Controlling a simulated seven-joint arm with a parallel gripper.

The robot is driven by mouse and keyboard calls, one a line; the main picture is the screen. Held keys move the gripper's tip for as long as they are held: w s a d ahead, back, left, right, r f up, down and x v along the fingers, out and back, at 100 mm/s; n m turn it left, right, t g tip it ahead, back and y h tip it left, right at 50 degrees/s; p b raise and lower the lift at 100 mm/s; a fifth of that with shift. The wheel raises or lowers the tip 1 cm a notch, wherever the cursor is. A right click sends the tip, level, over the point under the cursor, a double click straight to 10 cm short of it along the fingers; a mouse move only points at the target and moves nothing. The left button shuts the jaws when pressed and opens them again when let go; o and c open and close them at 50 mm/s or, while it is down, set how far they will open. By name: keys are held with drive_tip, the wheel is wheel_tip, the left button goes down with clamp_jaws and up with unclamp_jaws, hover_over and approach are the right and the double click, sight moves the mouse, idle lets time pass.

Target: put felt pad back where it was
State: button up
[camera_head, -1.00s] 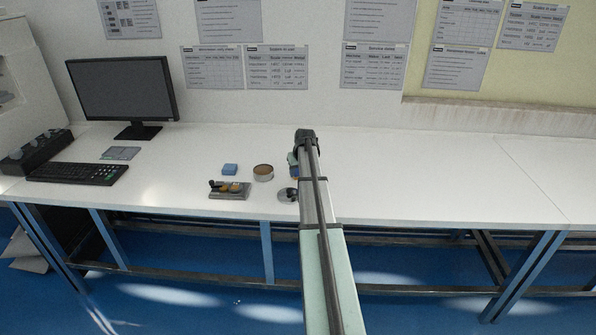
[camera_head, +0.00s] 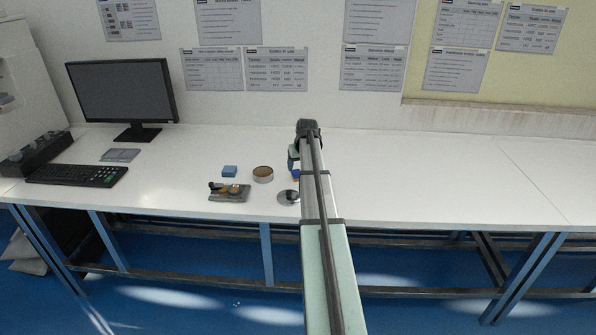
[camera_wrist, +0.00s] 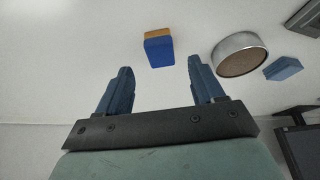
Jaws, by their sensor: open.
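My gripper (camera_wrist: 160,68) is open and empty in the wrist view, its two dark blue fingers apart. A small block, blue with an orange-brown layer (camera_wrist: 158,49), lies on the white bench just beyond the fingertips, in line with the gap and touching neither finger. In the head view its blue edge (camera_head: 296,175) shows beside my arm, which hides the rest and my fingers. A round metal-rimmed tin with a brown inside (camera_wrist: 240,56) and a plain blue block (camera_wrist: 283,69) are to its right in the wrist view. I cannot tell for sure which thing is the felt pad.
The bench (camera_head: 430,180) is clear right of my arm. Left of it are a silver round dish (camera_head: 288,197), the tin (camera_head: 263,174), the blue block (camera_head: 230,171) and a grey tray with small parts (camera_head: 229,192). A keyboard (camera_head: 77,175) and monitor (camera_head: 122,92) stand further left.

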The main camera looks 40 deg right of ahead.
drive_tip(key=d+v, duration=0.1)
drive_tip(key=v, duration=0.5)
drive_tip(key=shift+a+r, duration=0.2)
drive_tip(key=shift+a, duration=0.3)
